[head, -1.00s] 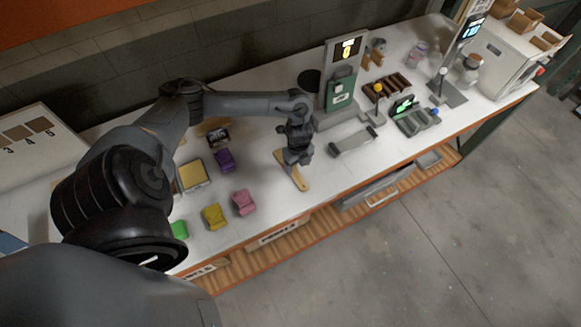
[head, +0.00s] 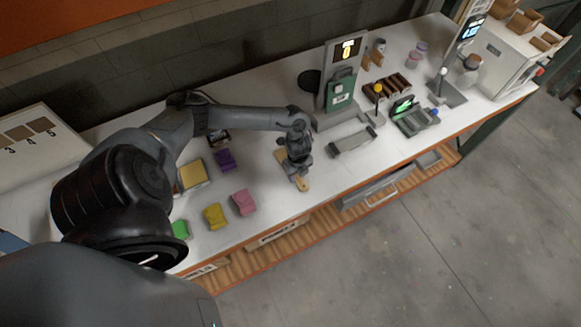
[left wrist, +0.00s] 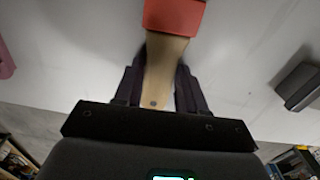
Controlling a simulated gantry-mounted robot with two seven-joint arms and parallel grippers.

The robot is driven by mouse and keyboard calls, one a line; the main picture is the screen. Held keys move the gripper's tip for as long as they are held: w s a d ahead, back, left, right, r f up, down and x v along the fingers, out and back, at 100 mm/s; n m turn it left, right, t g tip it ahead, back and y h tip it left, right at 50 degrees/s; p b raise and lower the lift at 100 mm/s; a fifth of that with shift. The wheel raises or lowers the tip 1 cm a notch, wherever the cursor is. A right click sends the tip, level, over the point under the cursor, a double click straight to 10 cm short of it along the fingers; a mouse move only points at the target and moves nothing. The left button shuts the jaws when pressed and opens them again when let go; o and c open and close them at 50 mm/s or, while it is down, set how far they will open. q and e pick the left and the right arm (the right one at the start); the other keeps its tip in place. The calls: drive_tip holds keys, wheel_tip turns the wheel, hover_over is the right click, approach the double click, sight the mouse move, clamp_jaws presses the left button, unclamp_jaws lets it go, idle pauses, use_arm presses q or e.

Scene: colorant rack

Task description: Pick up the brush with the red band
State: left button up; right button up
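The brush (head: 281,157) lies on the white table in the head view, its middle hidden under my left gripper (head: 300,180). In the left wrist view its tan wooden handle (left wrist: 163,75) runs between the two dark fingers (left wrist: 160,90), and a red band (left wrist: 174,16) crosses it at the top edge. The fingers flank the handle closely on both sides; whether they press on it I cannot tell. The brush's far end is out of the wrist view. My right gripper is not in view.
The table's front edge is close by.

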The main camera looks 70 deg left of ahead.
use_arm(q)
drive_tip(key=c, duration=0.4)
